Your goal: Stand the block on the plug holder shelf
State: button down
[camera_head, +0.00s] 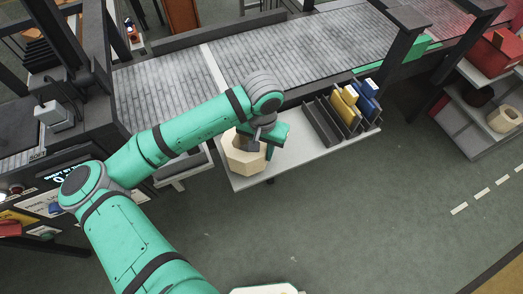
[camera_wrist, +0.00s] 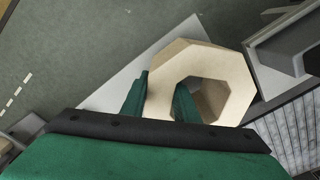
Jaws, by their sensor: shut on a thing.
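The block (camera_head: 241,157) is a pale beige, hollow octagonal piece over the left end of a white table. In the wrist view the block (camera_wrist: 213,58) shows its open hole. My gripper (camera_head: 262,143) is shut on the block's wall. In the wrist view one green finger of my gripper (camera_wrist: 162,82) is outside the wall and the other is in the hole. I cannot tell whether the block touches the table. A grey shelf unit (camera_head: 478,125) stands at the far right; I cannot tell for sure that it is the plug holder shelf.
The white table (camera_head: 300,148) carries a dark slotted rack (camera_head: 323,122) with yellow and blue items to the right of the block. A conveyor (camera_head: 300,60) runs behind. The shelf unit holds a red case (camera_head: 497,52), a dark bowl and a beige ring-shaped thing (camera_head: 503,118). Open floor lies in front.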

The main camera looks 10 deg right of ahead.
jog(key=shift+w+d+f, duration=0.1)
jog(key=shift+w+f, duration=0.1)
jog(key=shift+f, duration=1.55)
jog(key=shift+w+f, duration=0.1)
